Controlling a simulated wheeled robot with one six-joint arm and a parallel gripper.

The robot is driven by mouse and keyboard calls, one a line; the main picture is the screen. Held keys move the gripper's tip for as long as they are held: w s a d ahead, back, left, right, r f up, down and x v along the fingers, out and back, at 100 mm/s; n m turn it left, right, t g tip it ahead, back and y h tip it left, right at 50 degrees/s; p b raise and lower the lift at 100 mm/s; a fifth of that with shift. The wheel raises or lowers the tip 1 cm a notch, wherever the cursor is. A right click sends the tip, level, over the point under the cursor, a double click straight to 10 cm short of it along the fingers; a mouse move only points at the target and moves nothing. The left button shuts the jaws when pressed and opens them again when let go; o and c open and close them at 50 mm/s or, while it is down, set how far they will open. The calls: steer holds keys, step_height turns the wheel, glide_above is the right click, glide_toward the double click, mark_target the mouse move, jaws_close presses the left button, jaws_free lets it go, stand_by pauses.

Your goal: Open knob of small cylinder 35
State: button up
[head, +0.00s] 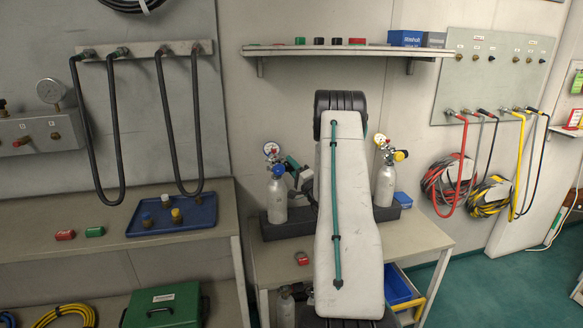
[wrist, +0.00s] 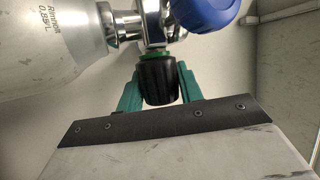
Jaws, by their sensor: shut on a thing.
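A small pale grey cylinder (head: 277,203) stands upright on the left of the bench in the head view. It has a blue cap (head: 278,171) and a dial gauge (head: 271,149) on top. In the wrist view the cylinder (wrist: 50,40) enters from the upper left, with a chrome valve and the blue cap beside it. A black ribbed knob (wrist: 158,80) with a green ring sits on the valve. My gripper (wrist: 159,76) has its green fingers on both sides of this knob and is shut on it. No number 35 is legible on the cylinder.
A second small cylinder (head: 385,185) with a yellow cap stands right of my arm, in the same dark holder (head: 300,229). A shelf (head: 345,51) runs above. A blue tray (head: 170,217) lies on the left bench. My arm hides the middle of the bench.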

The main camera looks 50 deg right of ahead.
steer(key=shift+f+n+t+y, duration=0.1)
steer(key=shift+n+t+y, duration=0.5)
steer(key=shift+n+t, duration=0.8)
steer(key=shift+t, duration=0.3)
steer(key=o, duration=1)
